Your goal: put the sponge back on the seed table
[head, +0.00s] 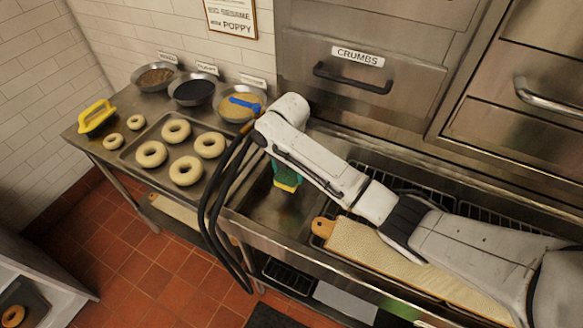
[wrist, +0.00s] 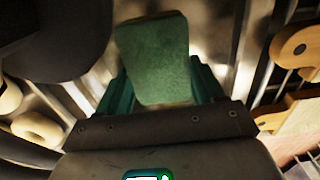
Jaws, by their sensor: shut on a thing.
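The sponge (head: 287,187), green with a yellow side, hangs below the end of my arm over the steel basin left of the long board. In the wrist view its green face (wrist: 155,60) fills the upper middle. My gripper (wrist: 158,88) is shut on it, with a teal finger on each side; in the head view my arm hides most of the gripper. The seed table (head: 118,107) is the steel table at the left, apart from the sponge.
The table holds a yellow-handled tool (head: 97,116), a tray (head: 130,157) of bagels, and three seed bowls, one with a blue scoop (head: 245,103). My dark hoses hang by the table's right end. A long board (head: 350,243) lies right of the basin. A CRUMBS drawer (head: 350,75) is behind.

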